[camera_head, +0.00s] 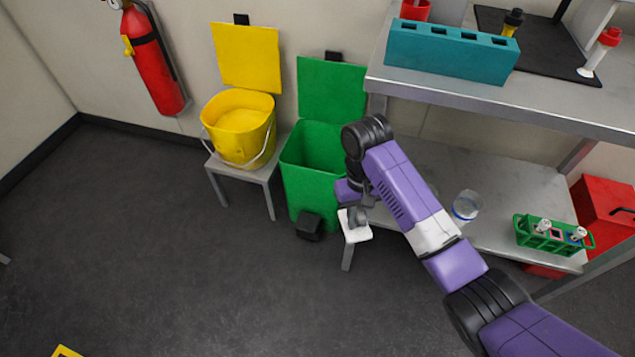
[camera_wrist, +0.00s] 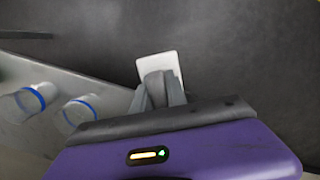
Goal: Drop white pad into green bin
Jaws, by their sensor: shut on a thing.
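The white pad (camera_head: 356,235) is held at the tip of my gripper (camera_head: 357,216), which is shut on it. The pad also shows in the wrist view (camera_wrist: 160,64), sticking out past the closed fingers (camera_wrist: 159,90). In the head view my gripper is in front of the lower shelf's left end, to the right of and nearer than the green bin. The green bin (camera_head: 307,178) stands on the floor by the wall with its lid (camera_head: 331,90) open and leaning back. My arm hides part of the bin's right side. The bin is not clearly visible in the wrist view.
A yellow bucket bin (camera_head: 240,147) with its lid up stands on a small stand left of the green bin. The metal shelf (camera_head: 520,195) on the right holds a clear container (camera_head: 466,206) and a green tube rack (camera_head: 550,238). The floor at front left is mostly clear.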

